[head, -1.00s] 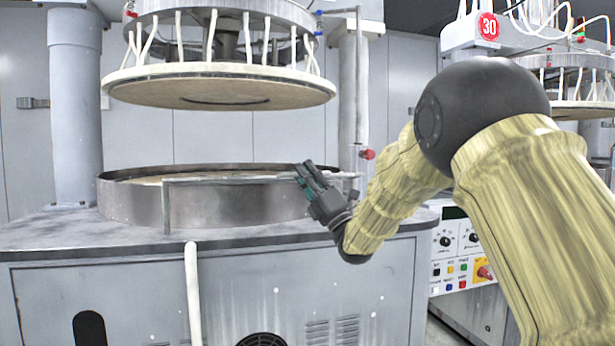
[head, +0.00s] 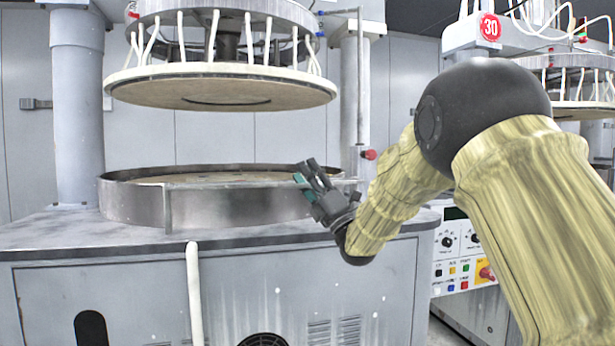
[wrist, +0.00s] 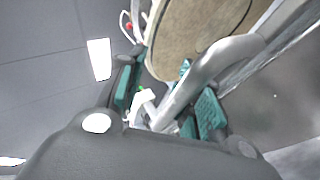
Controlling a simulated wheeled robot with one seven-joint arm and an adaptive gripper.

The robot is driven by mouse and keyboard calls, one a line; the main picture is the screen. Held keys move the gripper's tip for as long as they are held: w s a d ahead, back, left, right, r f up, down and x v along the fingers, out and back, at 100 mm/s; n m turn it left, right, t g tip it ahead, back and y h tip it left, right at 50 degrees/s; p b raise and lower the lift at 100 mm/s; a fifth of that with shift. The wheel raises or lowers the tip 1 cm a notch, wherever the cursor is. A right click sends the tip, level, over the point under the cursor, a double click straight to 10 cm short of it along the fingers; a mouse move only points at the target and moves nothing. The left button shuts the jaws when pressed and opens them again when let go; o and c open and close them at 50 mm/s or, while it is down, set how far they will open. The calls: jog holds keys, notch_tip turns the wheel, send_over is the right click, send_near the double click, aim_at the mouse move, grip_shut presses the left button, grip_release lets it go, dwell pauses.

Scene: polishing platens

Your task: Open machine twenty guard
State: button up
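The guard (head: 230,184) looks like a thin grey rail along the front of the round metal basin of the nearest machine, with a short upright at its left end. No number shows on this machine. My gripper (head: 308,172) is at the right end of the rail, in front of the basin. In the wrist view, a bent light-grey tube (wrist: 212,62) passes between the two teal-padded fingers of my gripper (wrist: 165,95). The fingers are spread, with a gap on the left side of the tube; the tube lies nearer the right finger. Whether it touches that finger is unclear.
A round upper platen (head: 220,88) with white hoses hangs above the basin (head: 135,205). A white pipe (head: 194,290) rises before the cabinet (head: 330,285). A neighbouring machine with a red "30" sign (head: 490,27) and control panel (head: 455,260) stands right.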

jog(key=v, duration=1.2)
jog(key=shift+c, duration=0.4)
